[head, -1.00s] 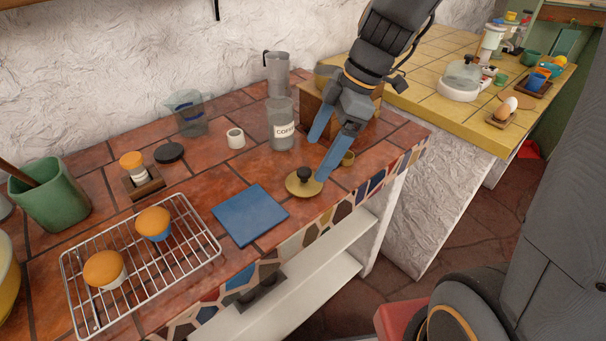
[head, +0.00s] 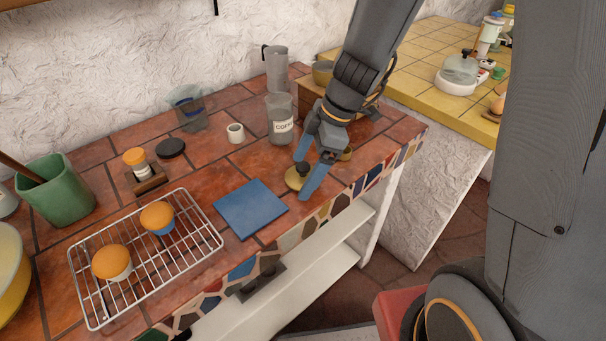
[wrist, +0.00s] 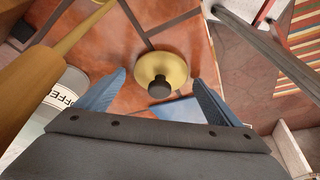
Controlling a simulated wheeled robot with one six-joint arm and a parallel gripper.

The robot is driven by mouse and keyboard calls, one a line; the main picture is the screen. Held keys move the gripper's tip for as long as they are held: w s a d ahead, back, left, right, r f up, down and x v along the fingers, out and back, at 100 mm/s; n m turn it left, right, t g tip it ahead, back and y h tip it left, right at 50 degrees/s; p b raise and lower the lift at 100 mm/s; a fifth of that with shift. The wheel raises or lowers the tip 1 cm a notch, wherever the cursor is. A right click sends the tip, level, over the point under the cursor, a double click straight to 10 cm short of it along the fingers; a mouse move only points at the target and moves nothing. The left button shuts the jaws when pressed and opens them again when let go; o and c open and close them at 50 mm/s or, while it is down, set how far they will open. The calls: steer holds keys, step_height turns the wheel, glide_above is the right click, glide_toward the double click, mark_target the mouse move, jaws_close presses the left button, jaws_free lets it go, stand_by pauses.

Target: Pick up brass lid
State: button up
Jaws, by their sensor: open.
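The brass lid (head: 293,180) is a round gold disc with a dark knob, lying on the red tiled counter near its front edge. In the wrist view my gripper (wrist: 160,82) holds nothing. Whether the fingers touch the lid or counter cannot be told.
A wire rack (head: 186,269) with two orange-topped cups is further left. The counter's mosaic edge is close in front.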

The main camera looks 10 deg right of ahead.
steer(key=c, duration=1.1)
steer(key=shift+r, duration=0.2)
